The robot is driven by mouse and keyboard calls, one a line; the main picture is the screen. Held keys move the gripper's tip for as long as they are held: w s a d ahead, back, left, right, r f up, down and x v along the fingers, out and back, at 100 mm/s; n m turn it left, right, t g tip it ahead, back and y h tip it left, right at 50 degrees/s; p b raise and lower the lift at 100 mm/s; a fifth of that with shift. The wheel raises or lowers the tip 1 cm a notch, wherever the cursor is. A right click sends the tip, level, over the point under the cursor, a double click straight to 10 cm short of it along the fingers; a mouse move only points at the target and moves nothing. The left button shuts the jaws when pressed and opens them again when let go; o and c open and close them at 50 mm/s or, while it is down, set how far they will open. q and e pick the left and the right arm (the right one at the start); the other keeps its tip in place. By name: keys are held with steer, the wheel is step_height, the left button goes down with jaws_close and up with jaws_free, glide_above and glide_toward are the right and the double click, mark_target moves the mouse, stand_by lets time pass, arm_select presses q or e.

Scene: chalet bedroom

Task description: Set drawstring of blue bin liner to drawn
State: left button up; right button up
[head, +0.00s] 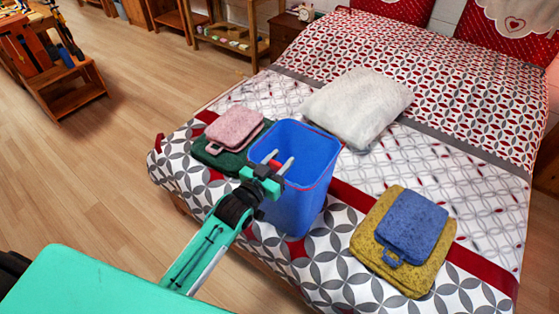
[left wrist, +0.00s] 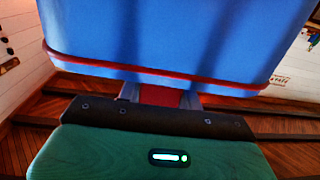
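The blue bin liner (head: 303,190) is an upright, open-topped blue bin shape standing on the bed. A thin red drawstring (head: 325,182) runs around it just below the rim. My left gripper (head: 279,161) is at the liner's near left rim, with its two pale fingers apart. In the left wrist view the blue wall (left wrist: 180,35) fills the top, crossed by the red drawstring band (left wrist: 220,86). A red patch (left wrist: 160,96) shows between the fingers there; I cannot tell whether they touch it. My right gripper is not in view.
The bed (head: 340,230) has a patterned cover. A pink pad (head: 234,127) on a dark green one (head: 213,158) lies left of the liner, a white pillow (head: 357,107) behind it, and a blue pad (head: 411,225) on a yellow one (head: 366,246) to its right. Wooden floor (head: 110,165) is clear at left.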

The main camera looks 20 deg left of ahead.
arm_select(q)
steer(key=shift+r+p, duration=1.1)
steer(key=shift+r, duration=0.15)
jaws_close()
steer(key=o, duration=1.2)
jaws_free()
steer(key=shift+s, duration=0.1)
steer(key=b+v, duration=0.3)
steer(key=v, duration=1)
steer(key=shift+s+a, duration=0.15)
steer(key=shift+s, duration=0.15)
steer(key=shift+f, duration=0.1)
